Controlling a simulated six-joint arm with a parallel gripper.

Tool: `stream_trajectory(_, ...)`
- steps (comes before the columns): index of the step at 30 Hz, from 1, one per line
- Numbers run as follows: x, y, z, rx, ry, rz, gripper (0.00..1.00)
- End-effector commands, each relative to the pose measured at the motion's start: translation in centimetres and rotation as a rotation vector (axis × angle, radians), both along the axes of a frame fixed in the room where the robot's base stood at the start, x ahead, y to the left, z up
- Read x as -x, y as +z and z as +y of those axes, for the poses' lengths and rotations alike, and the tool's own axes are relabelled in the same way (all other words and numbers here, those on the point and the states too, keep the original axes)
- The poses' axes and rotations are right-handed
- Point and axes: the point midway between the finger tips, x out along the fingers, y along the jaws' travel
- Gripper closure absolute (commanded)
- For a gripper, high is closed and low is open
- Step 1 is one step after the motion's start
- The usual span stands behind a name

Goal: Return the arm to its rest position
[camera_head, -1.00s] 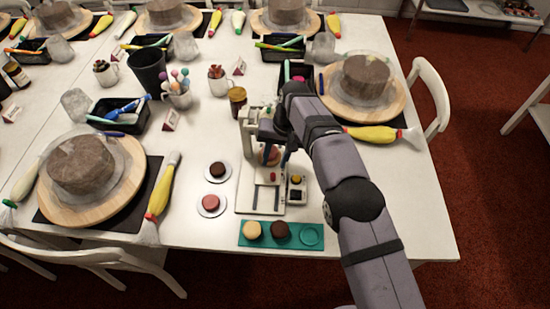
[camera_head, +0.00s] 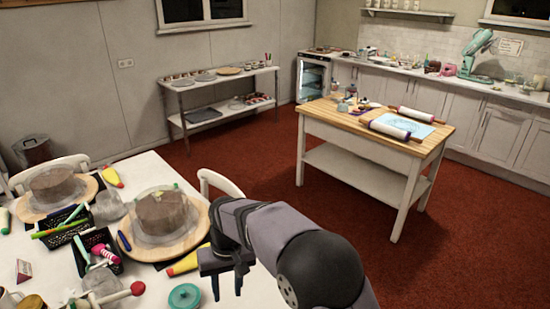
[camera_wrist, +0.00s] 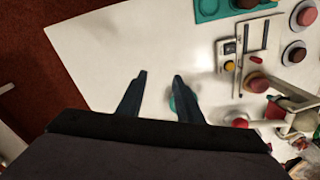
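My gripper (camera_head: 227,290) hangs at the right edge of the white table (camera_head: 150,172) in the head view, its fingers pointing down. In the wrist view my gripper (camera_wrist: 160,76) shows two dark fingers apart with nothing held between them. They are over bare white tabletop, clear of the press-like device (camera_wrist: 265,85) to the right. A small teal round thing (camera_wrist: 174,104) shows just by the right finger, partly hidden.
A teal round piece (camera_head: 184,297) and a red-tipped lever (camera_head: 137,288) are left of my gripper. A cake on a wooden turntable (camera_head: 197,240) stands behind it. A teal tray (camera_wrist: 208,9) lies at the wrist view's top. Red floor (camera_head: 280,170) is free beyond.

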Motion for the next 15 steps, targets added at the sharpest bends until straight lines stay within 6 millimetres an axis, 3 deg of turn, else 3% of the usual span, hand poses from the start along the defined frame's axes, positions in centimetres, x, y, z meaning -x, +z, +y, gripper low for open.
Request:
stream_trajectory(1,0.0,0.7,-3.2,0.006,-0.04,-0.004,0.67)
stream_trajectory(6,2.0,1.5,-12.1,0.031,-0.146,-0.01,0.67)
stream_trajectory(12,7.2,1.4,-21.0,0.057,-0.264,-0.013,0.67)
stream_trajectory(15,10.2,1.0,-24.2,0.069,-0.314,-0.012,0.67)
